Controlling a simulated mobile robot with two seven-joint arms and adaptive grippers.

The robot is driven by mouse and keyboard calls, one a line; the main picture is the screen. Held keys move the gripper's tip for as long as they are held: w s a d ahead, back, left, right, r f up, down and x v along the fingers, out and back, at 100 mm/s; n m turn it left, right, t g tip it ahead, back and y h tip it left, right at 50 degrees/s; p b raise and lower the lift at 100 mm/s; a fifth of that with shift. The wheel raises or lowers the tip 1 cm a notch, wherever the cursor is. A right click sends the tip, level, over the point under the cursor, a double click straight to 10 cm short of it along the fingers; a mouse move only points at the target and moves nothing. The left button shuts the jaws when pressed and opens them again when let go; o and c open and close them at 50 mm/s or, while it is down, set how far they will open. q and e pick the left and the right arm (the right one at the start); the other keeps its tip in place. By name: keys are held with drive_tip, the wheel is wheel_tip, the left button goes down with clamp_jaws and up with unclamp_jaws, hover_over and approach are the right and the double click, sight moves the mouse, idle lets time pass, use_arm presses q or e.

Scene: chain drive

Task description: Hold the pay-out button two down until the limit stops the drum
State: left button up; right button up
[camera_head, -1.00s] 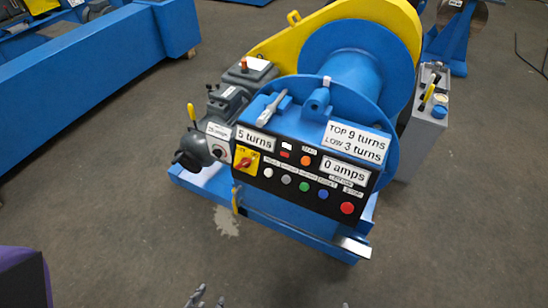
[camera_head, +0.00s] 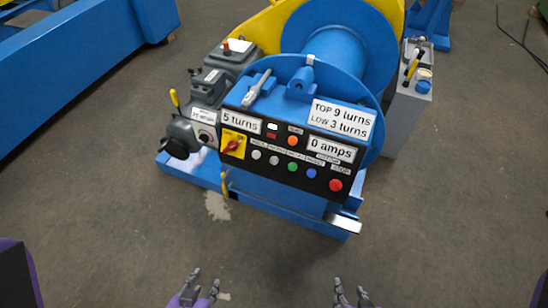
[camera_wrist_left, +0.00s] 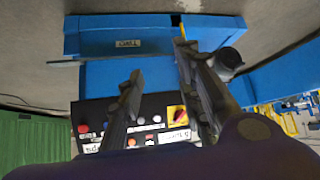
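The blue drum (camera_head: 345,52) stands behind a black control panel (camera_head: 240,170). A row of white, grey, green (camera_head: 293,166) and blue (camera_head: 311,172) buttons ends in a red button (camera_head: 336,185); their labels are too small to read, so I cannot tell which is pay-out two. The displays read "5 turns" (camera_head: 240,122) and "0 amps" (camera_head: 332,148). My left gripper (camera_head: 204,282) is open and empty, in front of the panel and apart from it; its spread fingers also show in the left wrist view (camera_wrist_left: 158,62). My right gripper (camera_head: 350,291) is open and empty, lower right.
A sign (camera_head: 341,117) reads "TOP 9 turns, LOW 3 turns". A yellow-and-red rotary switch (camera_head: 232,145) is at the panel's left. A grey motor unit (camera_head: 190,125) stands left, a grey box with levers (camera_head: 408,105) right. Floor before the machine is clear.

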idle(0.4)
use_arm(q)
clamp_jaws()
idle(0.4)
idle(0.8)
